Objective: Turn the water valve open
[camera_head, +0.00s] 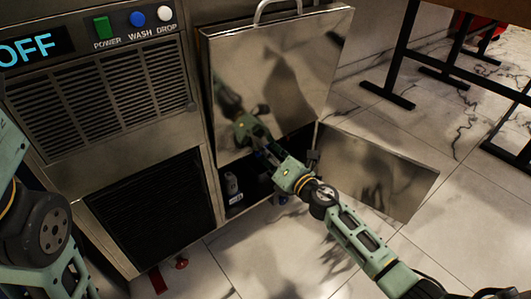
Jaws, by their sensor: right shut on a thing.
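My right arm comes in from the lower right and its gripper (260,154) reaches into the dark opening at the lower part of a steel cabinet. The right gripper is shut on a small part just inside this opening. That part is mostly hidden by the gripper and shadow, so I cannot make out the water valve clearly or how it is turned. My left arm shows at the left edge, but its gripper is out of view.
A shiny steel panel (280,60) with a handle covers the cabinet's upper part. An open steel door (375,170) extends right over the floor. A small canister (232,186) stands inside the opening. A control panel (90,40) shows OFF.

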